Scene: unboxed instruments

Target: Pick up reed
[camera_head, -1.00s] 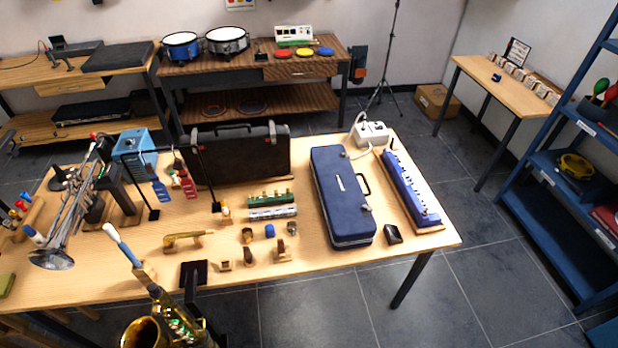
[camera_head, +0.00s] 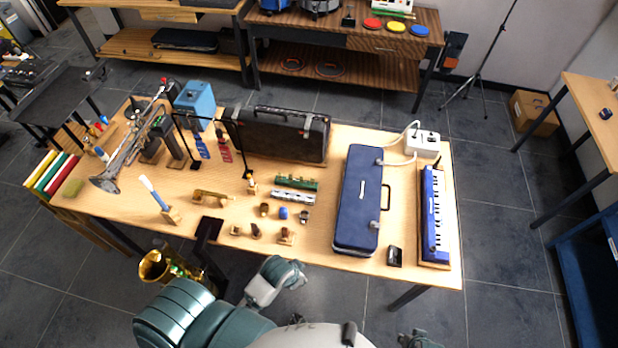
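I cannot pick out a reed for certain; the small pieces on the wooden table (camera_head: 330,235) are too small to tell apart. A row of small wooden pieces near the front edge includes a brown piece (camera_head: 256,231) and a block with a small upright part (camera_head: 287,236). Behind them are a tan piece (camera_head: 264,209), a blue piece (camera_head: 283,213) and a dark metal piece (camera_head: 304,217). My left arm shows below the table's front edge, with no gripper fingers visible. Only a bit of my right arm may show at the bottom edge.
A blue case (camera_head: 357,205) and a blue keyboard (camera_head: 432,220) lie at the right. A black case (camera_head: 280,135) stands behind. A saxophone (camera_head: 160,266) stands in front. A trumpet (camera_head: 122,160) and a mouthpiece swab on a stand (camera_head: 153,192) are at the left.

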